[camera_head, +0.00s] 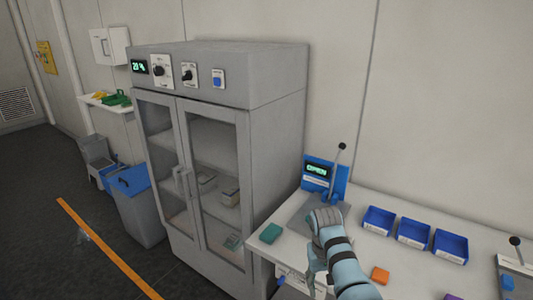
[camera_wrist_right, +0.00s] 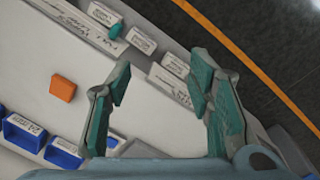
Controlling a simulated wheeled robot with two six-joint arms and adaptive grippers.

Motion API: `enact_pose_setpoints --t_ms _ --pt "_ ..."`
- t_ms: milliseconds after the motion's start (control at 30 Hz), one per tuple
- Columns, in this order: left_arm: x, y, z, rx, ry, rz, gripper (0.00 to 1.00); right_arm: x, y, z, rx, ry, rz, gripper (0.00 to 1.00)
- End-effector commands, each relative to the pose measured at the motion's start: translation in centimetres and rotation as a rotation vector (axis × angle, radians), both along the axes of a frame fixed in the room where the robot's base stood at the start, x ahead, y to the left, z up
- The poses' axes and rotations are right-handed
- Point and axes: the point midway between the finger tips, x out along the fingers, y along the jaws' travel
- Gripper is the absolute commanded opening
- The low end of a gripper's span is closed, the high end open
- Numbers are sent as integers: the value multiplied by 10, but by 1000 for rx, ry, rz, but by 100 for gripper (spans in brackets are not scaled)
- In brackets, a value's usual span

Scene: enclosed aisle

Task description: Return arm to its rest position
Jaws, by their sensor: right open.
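My right arm (camera_head: 345,268) comes in from the lower right in the head view and reaches over the white table. Its wrist is bent, and the right gripper (camera_head: 314,278) hangs down near the table's front edge, partly hidden by the arm. In the right wrist view the two teal-padded fingers of the right gripper (camera_wrist_right: 160,95) stand wide apart with nothing between them but the table and its labels below. My left gripper is not in view.
On the table (camera_head: 370,265) are an orange block (camera_head: 380,275), a teal block (camera_head: 271,233), several blue bins (camera_head: 413,233) and a blue lever device (camera_head: 325,176) reading "OPEN". A grey glass-doored cabinet (camera_head: 275,90) stands left of the table. Open floor lies farther left.

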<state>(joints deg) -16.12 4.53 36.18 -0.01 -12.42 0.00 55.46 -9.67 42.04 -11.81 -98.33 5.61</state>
Motion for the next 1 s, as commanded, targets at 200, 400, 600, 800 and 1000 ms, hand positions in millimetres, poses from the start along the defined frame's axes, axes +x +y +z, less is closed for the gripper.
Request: enact_pose_setpoints --t_ms 200,400,600,800,1000 --pt "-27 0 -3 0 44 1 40 -11 -2 -39 10 2 8 47" --pt "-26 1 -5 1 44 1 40 -26 -7 -82 22 -1 11 47" --pt "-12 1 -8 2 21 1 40 -59 -18 -152 39 -6 13 47" --pt "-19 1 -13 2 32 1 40 -132 -36 -251 58 -17 11 47" --pt "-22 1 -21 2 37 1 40 -293 -71 -367 62 -40 6 47"
